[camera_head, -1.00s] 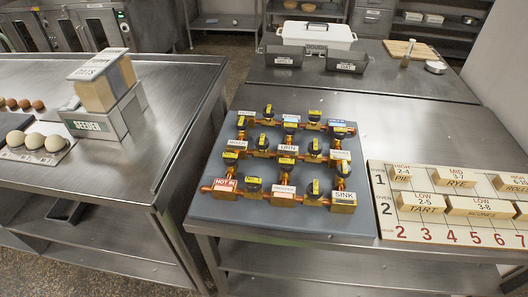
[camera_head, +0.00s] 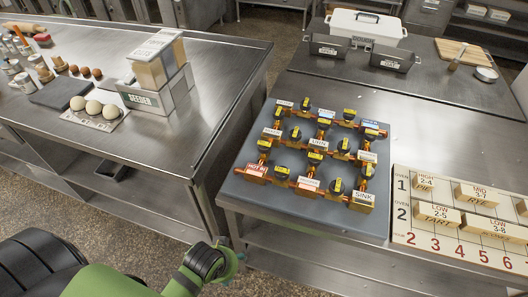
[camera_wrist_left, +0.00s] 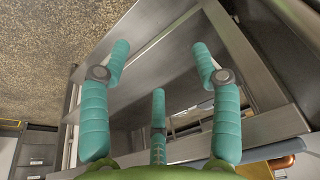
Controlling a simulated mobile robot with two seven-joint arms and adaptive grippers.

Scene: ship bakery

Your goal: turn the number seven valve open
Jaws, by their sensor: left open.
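The valve board (camera_head: 330,222) is a grey plate on the steel table, carrying copper pipes and brass fittings. Several valves with black handles and yellow tags (camera_head: 338,186) sit along the pipes. The tag numbers are too small to read, so I cannot tell which valve is number seven. Fittings bear name plates, among them a red-lettered HOT IN plate (camera_head: 256,169) and a SINK plate (camera_head: 362,198). My left gripper (camera_head: 228,260) is low in front of the table, left of the board and apart from it. Its teal fingers are spread and empty in the left wrist view (camera_wrist_left: 160,62).
An oven chart board (camera_head: 457,247) with wooden blocks lies right of the valve board. Table edges and lower shelves are close to my left gripper. Dark tins (camera_head: 328,47) stand behind.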

